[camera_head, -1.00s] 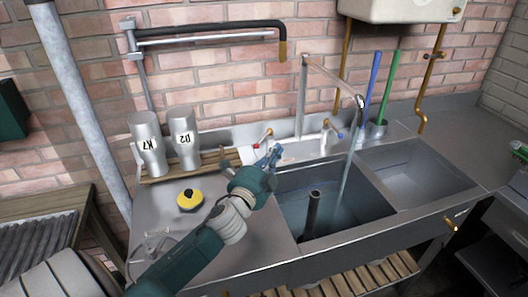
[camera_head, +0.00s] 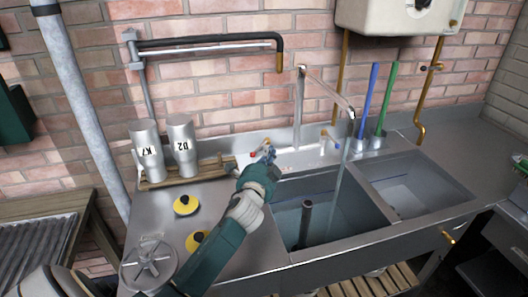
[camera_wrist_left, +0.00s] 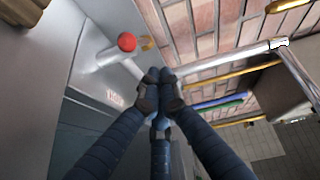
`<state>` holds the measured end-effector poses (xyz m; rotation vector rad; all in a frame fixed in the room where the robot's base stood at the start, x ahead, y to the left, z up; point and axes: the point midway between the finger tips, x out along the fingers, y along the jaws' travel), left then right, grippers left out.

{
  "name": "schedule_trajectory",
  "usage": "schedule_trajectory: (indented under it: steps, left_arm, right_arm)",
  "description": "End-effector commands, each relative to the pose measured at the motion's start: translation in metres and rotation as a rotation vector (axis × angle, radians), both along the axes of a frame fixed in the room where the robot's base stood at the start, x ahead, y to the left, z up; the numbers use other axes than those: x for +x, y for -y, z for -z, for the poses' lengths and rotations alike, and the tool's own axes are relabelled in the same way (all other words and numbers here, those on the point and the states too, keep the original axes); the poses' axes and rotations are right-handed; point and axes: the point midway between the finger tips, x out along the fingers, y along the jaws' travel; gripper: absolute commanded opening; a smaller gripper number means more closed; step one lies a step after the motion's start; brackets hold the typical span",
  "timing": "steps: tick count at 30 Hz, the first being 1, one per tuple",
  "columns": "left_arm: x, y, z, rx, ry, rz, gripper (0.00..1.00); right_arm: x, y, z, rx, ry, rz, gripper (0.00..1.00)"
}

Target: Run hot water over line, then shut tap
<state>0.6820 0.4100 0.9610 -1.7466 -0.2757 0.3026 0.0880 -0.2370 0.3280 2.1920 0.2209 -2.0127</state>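The tap spout (camera_head: 325,92) arches over the left sink basin (camera_head: 335,185), and a stream of water (camera_head: 337,190) falls from it into the basin. The red-marked hot tap (camera_head: 253,155) is on the sink's back ledge; its red ball (camera_wrist_left: 127,41) and "HOT" label (camera_wrist_left: 115,97) show in the left wrist view. A blue-marked tap (camera_head: 325,134) is to its right. My left gripper (camera_head: 268,158) is right beside the hot tap. Its fingertips (camera_wrist_left: 160,88) meet in the left wrist view, overlapping the tap lever's end; contact is unclear. My right gripper is out of view.
A dark standpipe (camera_head: 305,222) stands in the basin. Two metal canisters (camera_head: 148,150) are on a wooden rack at left. Yellow discs (camera_head: 186,204) lie on the drainboard below. Blue and green handles (camera_head: 366,100) rise behind the empty-looking right basin (camera_head: 415,185).

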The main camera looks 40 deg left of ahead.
Motion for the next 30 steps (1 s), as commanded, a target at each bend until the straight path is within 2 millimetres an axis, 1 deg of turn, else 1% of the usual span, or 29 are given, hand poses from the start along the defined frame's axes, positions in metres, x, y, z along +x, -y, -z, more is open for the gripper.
schedule_trajectory:
  steps: [1,3,6,14,18,24,30]
  left_arm:
    - [-0.001,-0.006,0.0,0.002,-0.002,0.0,0.0]
    - [-0.002,-0.013,0.001,0.002,0.0,0.001,0.0]
    - [-0.003,-0.018,0.003,0.0,0.0,0.001,0.0]
    - [-0.003,-0.02,0.004,-0.001,0.002,0.002,0.0]
    - [-0.003,-0.02,0.004,-0.001,0.001,0.003,0.0]
    - [-0.005,-0.024,0.002,0.003,0.0,0.037,0.0]
    - [-0.006,-0.026,0.003,0.002,0.001,0.07,0.0]
  right_arm:
    - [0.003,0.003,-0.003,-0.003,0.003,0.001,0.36]
    - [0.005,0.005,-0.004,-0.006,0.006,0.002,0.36]
    - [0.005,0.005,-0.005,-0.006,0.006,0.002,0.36]
    - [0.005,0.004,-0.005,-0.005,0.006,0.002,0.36]
    - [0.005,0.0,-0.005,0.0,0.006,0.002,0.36]
    - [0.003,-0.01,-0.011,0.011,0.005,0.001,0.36]
    - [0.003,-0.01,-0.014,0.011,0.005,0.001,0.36]
